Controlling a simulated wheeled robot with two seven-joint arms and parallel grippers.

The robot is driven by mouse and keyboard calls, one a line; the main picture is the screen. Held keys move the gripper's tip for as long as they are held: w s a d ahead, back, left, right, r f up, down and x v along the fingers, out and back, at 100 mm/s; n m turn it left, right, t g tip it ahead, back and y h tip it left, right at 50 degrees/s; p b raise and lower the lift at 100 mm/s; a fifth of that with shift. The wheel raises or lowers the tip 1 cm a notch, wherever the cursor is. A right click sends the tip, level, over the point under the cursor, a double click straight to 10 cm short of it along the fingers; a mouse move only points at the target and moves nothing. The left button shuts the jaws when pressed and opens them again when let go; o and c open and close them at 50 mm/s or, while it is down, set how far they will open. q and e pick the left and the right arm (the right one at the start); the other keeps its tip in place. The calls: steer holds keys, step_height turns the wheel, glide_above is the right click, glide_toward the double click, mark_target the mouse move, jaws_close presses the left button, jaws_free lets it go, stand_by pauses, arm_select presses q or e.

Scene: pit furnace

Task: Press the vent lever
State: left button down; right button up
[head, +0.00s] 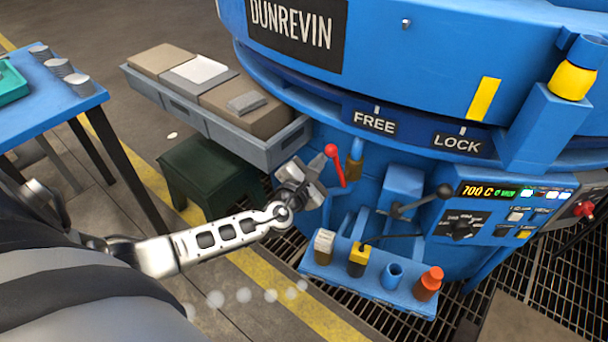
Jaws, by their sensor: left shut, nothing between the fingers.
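A lever with a red knob (331,151) and a short red shaft stands on the front of the blue furnace. Another lever, with a black knob (444,191) and a grey arm, sticks out to its right, beside the control panel. No label in view says which one is the vent lever. My left gripper (318,168) is shut and empty, just left of the red-knobbed lever. Its tip is very close to that lever; I cannot tell whether they touch. My right gripper is out of view.
A blue holder (385,298) with several coloured tools stands below the levers. The control panel (500,210) reads 700 C. A grey tray of blocks (215,125) and a dark green stool (205,180) are at left. A blue table (60,110) is further left.

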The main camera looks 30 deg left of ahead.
arm_select(q)
steer(key=d+m+p, duration=0.1)
steer(key=d+r+m+p, duration=0.1)
steer(key=shift+w+d+r+m, duration=0.15)
steer(key=shift+r+m, duration=0.1)
steer(key=shift+m, duration=0.15)
steer(key=shift+d+p, duration=0.45)
steer(key=shift+d, duration=0.1)
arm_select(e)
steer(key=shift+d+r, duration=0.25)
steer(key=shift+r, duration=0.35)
arm_select(q)
steer(key=s+a+f+b, duration=0.1)
steer(key=s+a, duration=0.1)
steer(key=s, duration=0.9)
steer(key=shift+s+f, duration=0.25)
steer(key=shift+f, duration=0.05)
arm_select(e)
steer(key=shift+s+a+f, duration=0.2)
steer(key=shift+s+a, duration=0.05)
